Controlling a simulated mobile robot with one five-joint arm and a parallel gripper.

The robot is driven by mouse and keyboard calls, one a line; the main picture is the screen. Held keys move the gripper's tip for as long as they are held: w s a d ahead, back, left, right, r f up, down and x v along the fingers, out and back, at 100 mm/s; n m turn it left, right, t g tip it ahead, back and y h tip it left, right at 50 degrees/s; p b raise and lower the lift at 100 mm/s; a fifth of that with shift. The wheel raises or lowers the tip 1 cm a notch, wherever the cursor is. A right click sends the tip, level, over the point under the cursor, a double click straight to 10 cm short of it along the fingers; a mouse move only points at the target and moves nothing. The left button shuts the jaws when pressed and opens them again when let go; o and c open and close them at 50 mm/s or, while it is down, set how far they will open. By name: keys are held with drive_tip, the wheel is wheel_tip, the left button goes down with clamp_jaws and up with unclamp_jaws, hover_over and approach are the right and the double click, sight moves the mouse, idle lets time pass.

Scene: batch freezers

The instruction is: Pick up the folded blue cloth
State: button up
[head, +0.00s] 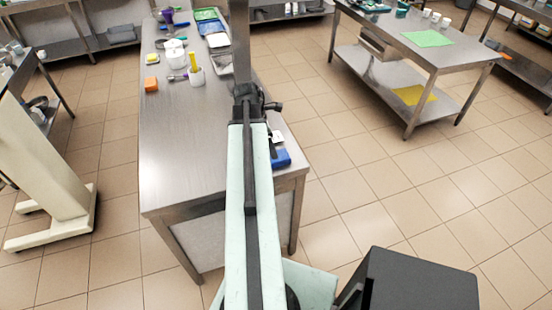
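A flat blue thing (281,158), which looks like the folded blue cloth, lies on the near right part of the long steel table (190,150), close to its right edge. Its left part is hidden behind my arm. My arm rises through the middle of the head view, and its upper link leaves the picture at the top. My gripper does not show, so whether it is open or shut is not visible.
A small white item (276,137) lies just behind the blue thing. The table's near left part is bare. A second steel table (400,30) stands at the right, with tiled floor between.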

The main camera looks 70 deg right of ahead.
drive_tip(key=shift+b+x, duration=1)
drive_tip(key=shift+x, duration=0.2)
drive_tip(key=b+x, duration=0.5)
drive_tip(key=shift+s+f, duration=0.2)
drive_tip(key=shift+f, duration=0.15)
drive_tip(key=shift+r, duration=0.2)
